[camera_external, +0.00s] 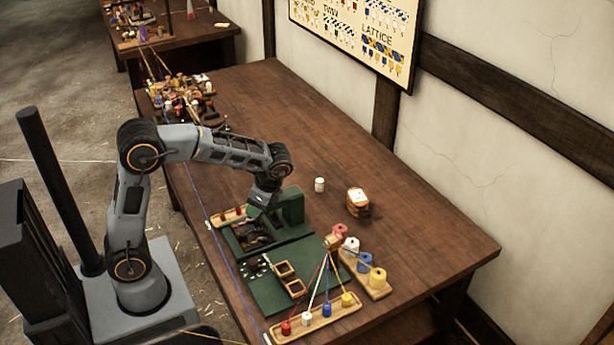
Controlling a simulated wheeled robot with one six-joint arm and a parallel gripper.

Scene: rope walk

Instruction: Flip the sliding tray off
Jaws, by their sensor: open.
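A dark green fixture stands near the table's front edge, with an upright green block (290,206) and a recessed part holding dark metal pieces (252,235). A flat green board (270,288) adjoins it and bears small wooden compartments (287,270). I cannot tell which part is the sliding tray; a small wooden tray (232,217) with reddish pieces lies at the fixture's left. My gripper (262,203) points down just left of the green block, above the fixture. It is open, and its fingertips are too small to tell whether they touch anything.
A wooden tray (318,322) with coloured bobbins and strung cords stands at the near end. A spool rack (375,287) is beside it. Clutter (180,100) fills the far end; the table's middle (280,110) is clear.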

